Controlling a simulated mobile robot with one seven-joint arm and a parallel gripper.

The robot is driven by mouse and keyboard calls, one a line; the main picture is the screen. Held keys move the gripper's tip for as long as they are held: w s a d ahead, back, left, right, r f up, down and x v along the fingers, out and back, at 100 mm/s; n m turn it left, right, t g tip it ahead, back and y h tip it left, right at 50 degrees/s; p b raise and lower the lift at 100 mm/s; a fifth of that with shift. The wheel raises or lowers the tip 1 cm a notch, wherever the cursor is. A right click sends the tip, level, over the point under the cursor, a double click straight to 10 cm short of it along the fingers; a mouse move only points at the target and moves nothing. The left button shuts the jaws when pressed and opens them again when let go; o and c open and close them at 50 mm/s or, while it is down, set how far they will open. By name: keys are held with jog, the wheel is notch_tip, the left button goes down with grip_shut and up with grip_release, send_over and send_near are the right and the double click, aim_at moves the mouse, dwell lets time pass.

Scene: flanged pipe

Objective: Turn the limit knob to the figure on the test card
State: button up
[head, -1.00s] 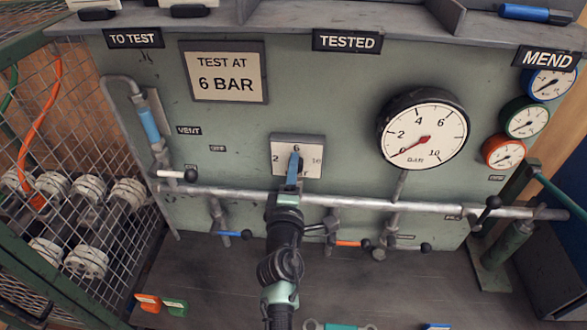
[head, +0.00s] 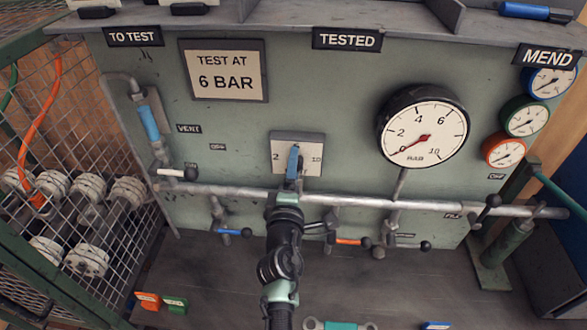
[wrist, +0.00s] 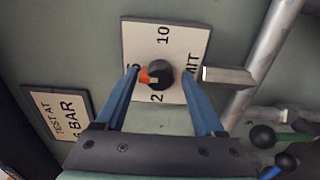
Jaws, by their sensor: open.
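The test card (head: 224,72) reads "TEST AT 6 BAR" and also shows at the left of the wrist view (wrist: 60,112). The limit plate (head: 312,143) carries 2 and 10 in the head view, where my fingers hide the knob and the 6. In the wrist view the plate (wrist: 188,48) shows a round black knob (wrist: 161,80) with an orange mark on its left side, towards the partly covered 6. My gripper (head: 293,150) is open in front of the plate. Its blue fingers (wrist: 161,71) stand apart on either side of the knob, with gaps visible.
A grey pipe (head: 340,200) with several valve levers runs across the panel below the plate. A large gauge (head: 423,128) is to the right, its needle near the low end. A wire cage (head: 70,150) stands at the left.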

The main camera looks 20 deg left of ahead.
jog(key=shift+s, duration=0.1)
jog(key=p+v, duration=0.3)
jog(key=v, duration=0.9)
jog(key=shift+s, duration=0.4)
jog(key=shift+d+r, duration=0.1)
jog(key=shift+d, duration=0.05)
jog(key=w+d+r+m+t+h, duration=0.2)
jog(key=d+r+m, duration=0.15)
jog(key=r, duration=0.65)
jog(key=w+d+r+m+t+h, duration=0.1)
jog(key=d+r+m, duration=0.25)
jog(key=r, duration=0.55)
jog(key=w+d+r+m+t+h, duration=0.2)
jog(key=d+r+m, duration=0.15)
jog(key=r, duration=0.65)
jog(key=s+d+r+m+t, duration=0.2)
jog(key=s+r+m, duration=0.3)
jog(key=r, duration=0.7)
jog(key=s+d+r+m+t, duration=0.3)
jog(key=s+r+m, duration=0.2)
jog(key=s+r, duration=0.4)
notch_tip(320, 180, up, 4)
jog(key=shift+f+m, duration=0.15)
jog(key=shift+m, duration=0.2)
